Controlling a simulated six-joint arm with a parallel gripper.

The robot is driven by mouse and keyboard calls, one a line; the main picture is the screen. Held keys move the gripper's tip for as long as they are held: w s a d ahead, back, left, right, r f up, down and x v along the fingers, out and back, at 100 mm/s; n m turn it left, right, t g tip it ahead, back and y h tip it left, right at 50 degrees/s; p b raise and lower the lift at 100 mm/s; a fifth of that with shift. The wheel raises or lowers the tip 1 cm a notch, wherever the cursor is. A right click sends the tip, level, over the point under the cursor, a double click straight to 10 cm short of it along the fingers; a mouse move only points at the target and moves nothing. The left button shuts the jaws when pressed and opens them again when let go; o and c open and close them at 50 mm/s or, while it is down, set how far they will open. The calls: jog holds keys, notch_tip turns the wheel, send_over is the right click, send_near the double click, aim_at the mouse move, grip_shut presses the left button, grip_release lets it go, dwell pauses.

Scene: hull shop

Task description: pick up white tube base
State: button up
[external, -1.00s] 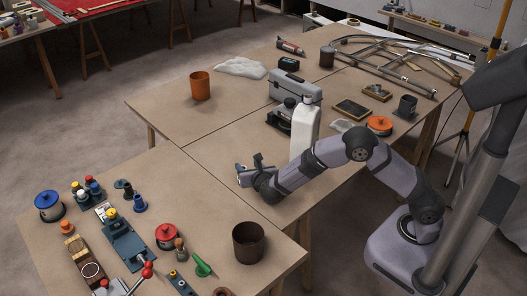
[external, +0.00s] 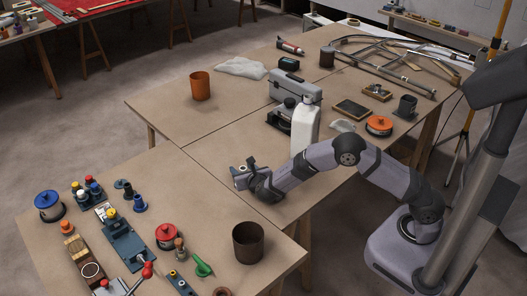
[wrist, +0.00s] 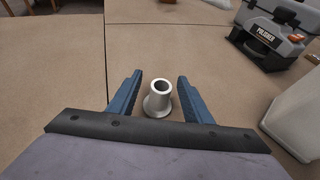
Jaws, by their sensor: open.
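The white tube base (wrist: 158,98) is a small flared piece with a round hole in its top. It stands upright on the brown table top in the wrist view. My gripper (wrist: 156,88) is open, with one blue finger on each side of the tube base and a visible gap to both. In the external view my gripper (external: 243,177) is low over the middle table, near the seam with the front table. The tube base is mostly hidden by my gripper there.
A white bottle (external: 305,125) stands right of my gripper, with the polisher (wrist: 268,35) and a grey toolbox (external: 295,91) behind it. A dark brown cup (external: 248,242) stands on the front table. The table left of my gripper is clear.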

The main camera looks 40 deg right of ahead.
aim_at(242, 168)
jog(key=shift+x, duration=1.7)
jog(key=shift+d+r, duration=0.1)
jog(key=shift+c, duration=0.3)
grip_shut()
jog(key=shift+r, duration=0.1)
